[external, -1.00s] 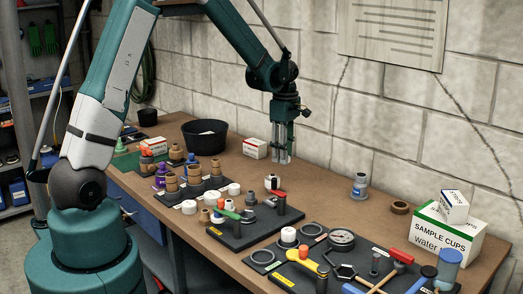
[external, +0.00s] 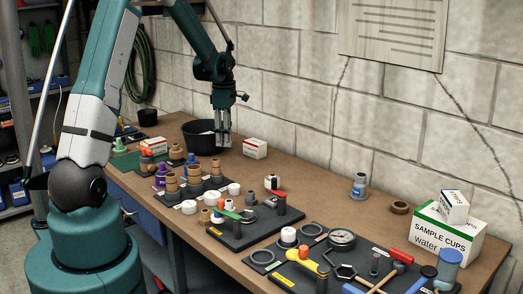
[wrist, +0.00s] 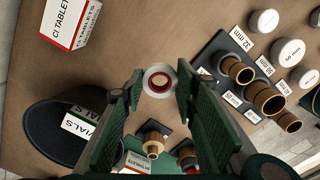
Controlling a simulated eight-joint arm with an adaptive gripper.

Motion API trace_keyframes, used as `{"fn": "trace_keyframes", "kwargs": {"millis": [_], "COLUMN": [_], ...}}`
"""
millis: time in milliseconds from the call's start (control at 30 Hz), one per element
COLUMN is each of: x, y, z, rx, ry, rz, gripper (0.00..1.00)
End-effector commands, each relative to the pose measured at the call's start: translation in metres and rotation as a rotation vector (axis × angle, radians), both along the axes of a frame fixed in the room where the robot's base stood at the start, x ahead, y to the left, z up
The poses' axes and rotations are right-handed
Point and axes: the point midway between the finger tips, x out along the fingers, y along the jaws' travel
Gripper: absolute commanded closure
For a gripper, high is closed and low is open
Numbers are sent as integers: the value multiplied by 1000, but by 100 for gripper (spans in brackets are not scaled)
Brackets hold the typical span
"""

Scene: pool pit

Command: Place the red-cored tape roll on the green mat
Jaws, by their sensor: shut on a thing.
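My gripper (external: 222,138) is above the back of the bench, in front of the black bowl. In the wrist view my gripper (wrist: 159,82) is shut on the red-cored tape roll (wrist: 159,79), a pale ring with a red inner band held between the fingertips. In the external view the roll is too small to make out clearly. The green mat (external: 126,162) lies at the far left end of the bench, to the left of my gripper and partly hidden behind other items.
The black bowl (external: 201,136) holds a vials box (wrist: 82,124). A tablet box (external: 255,148) stands right of my gripper. Bare bench lies along the wall.

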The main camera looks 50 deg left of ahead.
Motion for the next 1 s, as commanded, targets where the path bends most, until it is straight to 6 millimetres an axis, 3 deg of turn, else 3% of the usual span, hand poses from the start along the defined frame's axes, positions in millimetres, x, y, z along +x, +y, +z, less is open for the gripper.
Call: {"fn": "trace_keyframes", "kwargs": {"millis": [33,300,767,1000], "x": [-7,-40,-105,-147], "y": [16,83,181,232], "z": [0,0,1,1], "rx": [0,0,0,0], "ry": [0,0,0,0], "rz": [23,130,292,383], "gripper": [76,76,76,76]}}
